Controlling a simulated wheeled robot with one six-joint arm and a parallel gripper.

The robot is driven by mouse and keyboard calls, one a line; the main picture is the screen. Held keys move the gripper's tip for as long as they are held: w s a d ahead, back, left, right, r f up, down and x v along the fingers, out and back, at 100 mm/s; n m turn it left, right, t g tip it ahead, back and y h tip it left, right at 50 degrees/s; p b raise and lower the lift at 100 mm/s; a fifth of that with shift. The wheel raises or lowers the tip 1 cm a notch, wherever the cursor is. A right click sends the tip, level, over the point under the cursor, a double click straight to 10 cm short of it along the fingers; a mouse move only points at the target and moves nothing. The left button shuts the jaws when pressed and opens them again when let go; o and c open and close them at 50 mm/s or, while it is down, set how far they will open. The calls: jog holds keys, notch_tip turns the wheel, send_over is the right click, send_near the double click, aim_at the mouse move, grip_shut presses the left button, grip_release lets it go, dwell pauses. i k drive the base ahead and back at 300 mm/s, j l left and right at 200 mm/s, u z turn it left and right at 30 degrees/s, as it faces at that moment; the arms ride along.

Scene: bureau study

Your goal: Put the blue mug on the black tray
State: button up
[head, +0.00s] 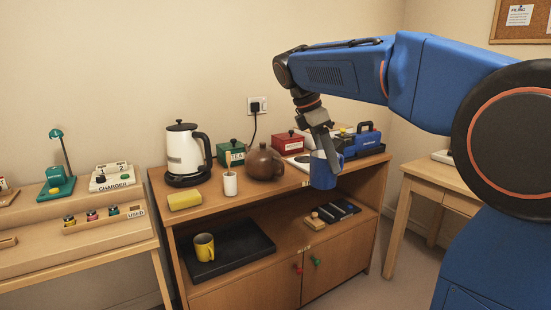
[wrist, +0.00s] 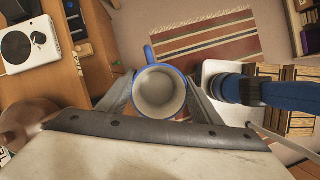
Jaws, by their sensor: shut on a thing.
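The blue mug (head: 323,170) is held in my gripper (head: 323,152), in the air at the front right of the cabinet top. In the wrist view the mug (wrist: 160,92) sits upright between the two fingers of my gripper (wrist: 160,100), its white inside empty and its handle pointing away at the upper left. The black tray (head: 232,252) lies on the cabinet's lower shelf, at the left, below the mug's height. A yellow mug (head: 204,247) stands on the tray's left part. The right part of the tray is bare.
The cabinet top (head: 215,207) overhangs the shelf with the tray. Dark boxes (head: 337,211) lie on the shelf's right. A striped rug (wrist: 208,40) lies on the floor.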

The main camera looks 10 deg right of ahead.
aim_at(243, 242)
jog(key=i, duration=1)
